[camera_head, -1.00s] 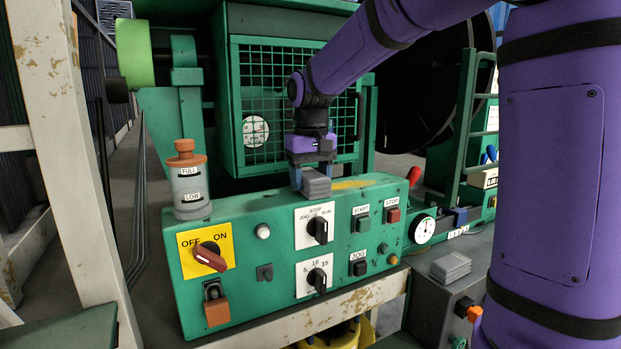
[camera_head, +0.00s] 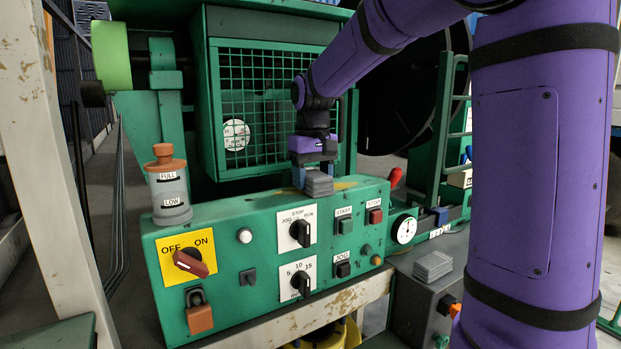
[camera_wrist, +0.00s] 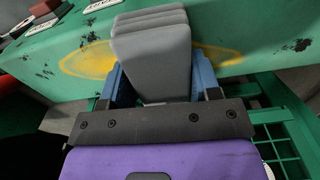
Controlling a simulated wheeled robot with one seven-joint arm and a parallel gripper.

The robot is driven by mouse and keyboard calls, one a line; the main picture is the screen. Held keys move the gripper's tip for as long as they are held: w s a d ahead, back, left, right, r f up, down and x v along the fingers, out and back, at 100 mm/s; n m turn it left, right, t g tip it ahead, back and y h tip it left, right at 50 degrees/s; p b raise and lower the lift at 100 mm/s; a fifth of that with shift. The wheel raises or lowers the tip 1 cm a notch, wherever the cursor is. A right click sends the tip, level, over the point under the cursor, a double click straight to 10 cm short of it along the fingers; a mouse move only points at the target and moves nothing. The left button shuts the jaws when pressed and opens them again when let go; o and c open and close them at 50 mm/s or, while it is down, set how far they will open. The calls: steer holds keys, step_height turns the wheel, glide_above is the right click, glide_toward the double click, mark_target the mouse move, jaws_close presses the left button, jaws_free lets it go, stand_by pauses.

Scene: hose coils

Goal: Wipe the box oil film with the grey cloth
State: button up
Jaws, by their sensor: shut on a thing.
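My gripper (camera_head: 314,177) is shut on a grey folded cloth (camera_head: 319,184) above the top of the green control box (camera_head: 225,222). In the wrist view the cloth (camera_wrist: 152,50) sits between two blue fingers of my gripper (camera_wrist: 162,82). The yellow oil film (camera_head: 346,184) lies on the box top and shows just right of the cloth. In the wrist view the film (camera_wrist: 84,64) shows on both sides of the cloth, which hides its middle. I cannot tell whether the cloth touches the surface.
A grey-and-orange oiler (camera_head: 168,190) stands on the box's left end. Knobs and buttons cover its front, and a red-tipped lever (camera_head: 395,176) rises at its right end. A grey folded stack (camera_head: 433,265) lies on a cabinet at right. A green mesh guard (camera_head: 265,90) stands behind.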

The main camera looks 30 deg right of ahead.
mark_target(347, 183)
stand_by(0.3)
steer(key=shift+d, duration=2.5)
steer(key=shift+d, duration=2.55)
steer(key=shift+a, duration=0.15)
steer(key=shift+a, duration=2.4)
steer(key=shift+a, duration=0.1)
steer(key=shift+a, duration=2.4)
steer(key=shift+a, duration=0.1)
